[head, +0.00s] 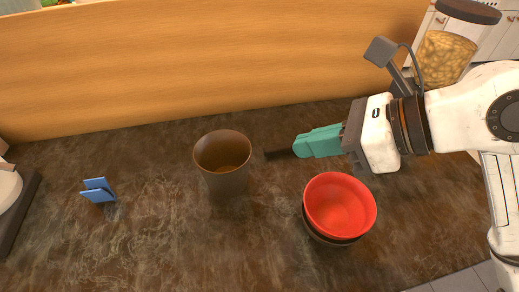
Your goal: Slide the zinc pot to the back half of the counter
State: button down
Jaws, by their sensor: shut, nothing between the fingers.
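The zinc pot (226,180) is most likely the dark, brownish, tapered vessel with an open top, standing upright near the middle of the counter (150,245). My gripper (281,153) reaches in from the right, with teal fingers and dark tips pointing left at the pot's right side. The fingers are shut and empty. A small gap shows between the fingertips and the pot, though I cannot tell exactly how close they are in depth.
A red bowl (340,204) on a dark base stands in front of my gripper. A small blue object (98,190) lies to the left. A wooden panel (210,65) rises behind the counter. A jar of yellowish contents (444,58) shows at upper right. Counter between pot and blue object is clear.

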notch_tip(320, 180, down, 3)
jog(key=d+h, duration=0.2)
jog(key=p, duration=0.2)
send_near(244, 163)
notch_tip(244, 163, down, 4)
jog(key=a, duration=0.1)
jog(key=w+a, duration=0.1)
jog(key=shift+a+p, duration=0.35)
jog(key=shift+a, duration=0.05)
jog(key=shift+w+a+f, duration=0.15)
jog(key=shift+w+a, duration=0.15)
jog(key=shift+a, duration=0.15)
jog(key=shift+a, duration=0.15)
jog(key=a, duration=0.1)
jog(key=w+a, duration=0.1)
jog(key=a, duration=0.1)
jog(key=a+b, duration=0.1)
jog(key=shift+w+a, duration=0.35)
jog(key=shift+w, duration=0.05)
